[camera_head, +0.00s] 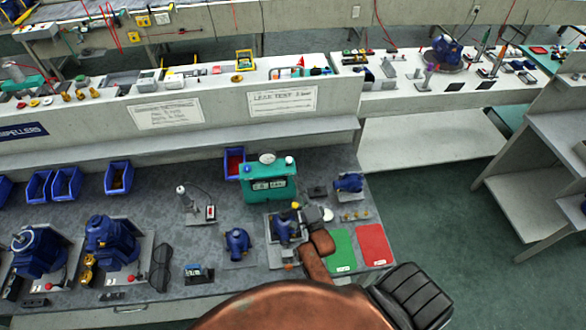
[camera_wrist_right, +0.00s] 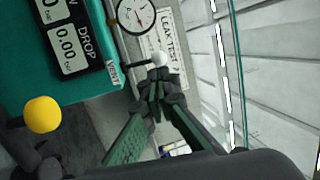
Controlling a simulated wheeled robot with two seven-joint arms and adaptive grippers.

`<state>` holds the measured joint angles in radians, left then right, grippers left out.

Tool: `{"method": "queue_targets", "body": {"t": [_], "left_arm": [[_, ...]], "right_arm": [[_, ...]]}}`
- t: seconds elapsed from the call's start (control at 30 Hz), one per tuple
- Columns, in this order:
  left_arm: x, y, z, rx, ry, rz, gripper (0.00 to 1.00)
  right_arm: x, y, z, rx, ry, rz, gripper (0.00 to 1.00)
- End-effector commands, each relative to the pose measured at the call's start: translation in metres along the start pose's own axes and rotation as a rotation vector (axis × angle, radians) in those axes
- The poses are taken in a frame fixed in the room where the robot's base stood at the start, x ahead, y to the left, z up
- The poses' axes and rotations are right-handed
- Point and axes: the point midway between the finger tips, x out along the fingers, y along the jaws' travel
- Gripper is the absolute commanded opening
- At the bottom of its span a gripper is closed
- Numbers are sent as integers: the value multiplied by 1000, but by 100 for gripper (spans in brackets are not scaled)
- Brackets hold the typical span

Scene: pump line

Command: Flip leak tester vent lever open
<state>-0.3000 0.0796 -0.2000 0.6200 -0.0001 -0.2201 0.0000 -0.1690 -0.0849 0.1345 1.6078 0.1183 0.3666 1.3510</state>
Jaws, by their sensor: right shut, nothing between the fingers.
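The leak tester is a teal box (camera_head: 268,190) with a round gauge on top, at the back middle of the bench in the head view. In the right wrist view its teal face (camera_wrist_right: 95,20) shows a display, and a VENT label (camera_wrist_right: 113,72) sits at its edge. The vent lever, a dark stem with a white ball tip (camera_wrist_right: 159,59), sticks out beside that label. My right gripper (camera_wrist_right: 156,88) is shut and empty, its fingertips just below the white ball. I cannot tell whether they touch it. My left gripper is not in view.
A clamp fixture with a blue pump (camera_head: 284,232) stands in front of the tester; its yellow knob (camera_wrist_right: 42,114) is close in the wrist view. A green mat (camera_head: 341,250) and a red mat (camera_head: 373,245) lie to the right. Another blue pump (camera_head: 237,243) stands left.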

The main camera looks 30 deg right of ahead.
Motion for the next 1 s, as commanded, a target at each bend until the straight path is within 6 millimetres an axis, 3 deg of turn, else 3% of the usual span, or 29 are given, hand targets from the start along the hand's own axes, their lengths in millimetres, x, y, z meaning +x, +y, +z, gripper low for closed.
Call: {"method": "queue_targets", "body": {"t": [0.2, 0.4, 1.0], "left_arm": [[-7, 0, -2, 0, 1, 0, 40], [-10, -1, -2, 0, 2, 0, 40], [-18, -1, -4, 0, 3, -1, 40]], "right_arm": [[39, -2, 0, 0, 0, -1, 0], [56, 0, 0, -1, -1, 0, 0], [58, -3, -7, 1, 8, 20, 0]]}}
